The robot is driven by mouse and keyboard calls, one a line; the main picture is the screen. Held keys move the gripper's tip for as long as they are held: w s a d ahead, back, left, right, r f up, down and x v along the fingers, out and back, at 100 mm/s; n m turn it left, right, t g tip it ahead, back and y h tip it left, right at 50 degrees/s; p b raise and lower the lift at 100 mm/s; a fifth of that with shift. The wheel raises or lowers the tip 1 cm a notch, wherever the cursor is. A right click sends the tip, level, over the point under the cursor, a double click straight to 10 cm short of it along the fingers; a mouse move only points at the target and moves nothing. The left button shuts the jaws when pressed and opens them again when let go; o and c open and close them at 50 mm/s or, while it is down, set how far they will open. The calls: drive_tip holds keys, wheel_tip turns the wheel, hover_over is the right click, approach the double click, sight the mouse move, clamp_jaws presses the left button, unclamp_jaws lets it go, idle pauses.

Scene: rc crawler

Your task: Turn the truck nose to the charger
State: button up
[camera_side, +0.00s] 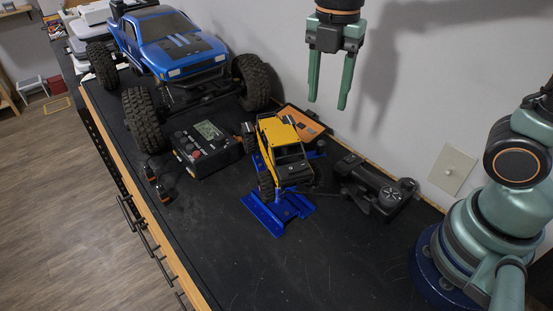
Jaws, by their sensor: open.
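A small yellow truck (277,134) with a black lower end sits on a blue stand (266,215) in the middle of the black bench. Its yellow part is toward the wall and its dark, windowed end points toward the camera, slightly right. I cannot tell for certain which end is the nose. The charger (207,150), a black box with a grey-green screen and buttons, lies to the left of the truck. My gripper (328,104) is open and empty, pointing down, above and to the right of the truck, apart from it.
A large blue truck (178,45) with big tyres stands behind the charger. A black controller with a wheel (378,188) lies right of the small truck. An orange and black item (302,122) lies behind it. Orange-tipped leads (153,182) lie left. The front bench is clear.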

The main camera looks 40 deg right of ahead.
sight(321, 142)
wheel_tip(321, 142, down, 10)
drive_tip(key=shift+f, duration=0.15)
idle(0.3)
clamp_jaws()
idle(1.4)
